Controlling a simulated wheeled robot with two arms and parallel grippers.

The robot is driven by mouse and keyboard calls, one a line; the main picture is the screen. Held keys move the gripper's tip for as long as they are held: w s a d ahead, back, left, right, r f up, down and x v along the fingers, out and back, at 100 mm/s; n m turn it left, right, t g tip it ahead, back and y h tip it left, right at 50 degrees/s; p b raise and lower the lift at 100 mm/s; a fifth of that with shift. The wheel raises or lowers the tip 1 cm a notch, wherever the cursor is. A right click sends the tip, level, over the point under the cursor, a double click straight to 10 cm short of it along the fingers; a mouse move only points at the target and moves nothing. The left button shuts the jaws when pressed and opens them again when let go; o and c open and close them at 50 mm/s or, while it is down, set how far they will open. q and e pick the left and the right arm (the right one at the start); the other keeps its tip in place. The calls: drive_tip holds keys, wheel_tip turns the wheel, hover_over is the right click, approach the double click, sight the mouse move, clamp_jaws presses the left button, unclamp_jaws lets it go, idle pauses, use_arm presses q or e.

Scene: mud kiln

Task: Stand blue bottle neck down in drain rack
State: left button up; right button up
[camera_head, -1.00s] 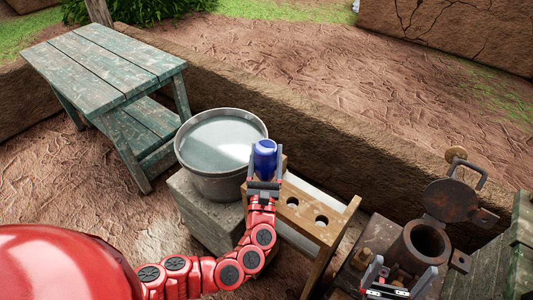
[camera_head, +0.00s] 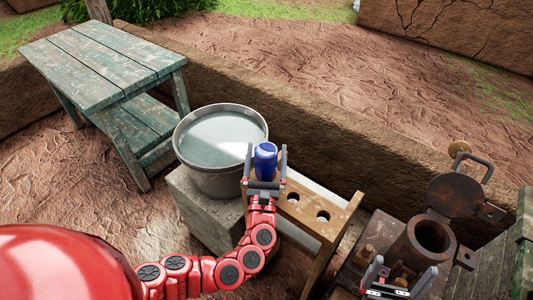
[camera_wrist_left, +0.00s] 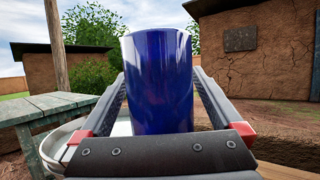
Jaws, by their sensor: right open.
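The blue bottle (camera_head: 265,162) stands upright at the left end of the wooden drain rack (camera_head: 308,207), its broad end up. Its lower part and neck are hidden by my left gripper, so I cannot see how it sits in the rack. My left gripper (camera_head: 265,158) is open, with one finger on each side of the bottle. The left wrist view shows the blue bottle (camera_wrist_left: 158,80) between the spread fingers, with gaps beside its lower part. My right gripper (camera_head: 402,278) is open and empty at the lower right, by the rusty metal cylinder.
A metal bucket of water (camera_head: 184,165) stands on a stone block (camera_head: 195,208) left of the rack. Two rack holes show empty. A rusty cylinder with a lid (camera_head: 430,238) stands at right. A green wooden table (camera_head: 95,75) is at back left.

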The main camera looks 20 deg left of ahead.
sight(266, 143)
use_arm(q)
drive_tip(key=shift+r, duration=0.5)
wheel_tip(266, 143, up, 3)
drive_tip(key=shift+r+p, duration=0.1)
drive_tip(key=shift+p, duration=0.3)
drive_tip(key=s+d, duration=0.4)
drive_tip(key=s, duration=1.1)
drive_tip(key=shift+s+d+r, duration=0.2)
drive_tip(key=shift+s+r, duration=0.05)
drive_tip(key=shift+r, duration=0.15)
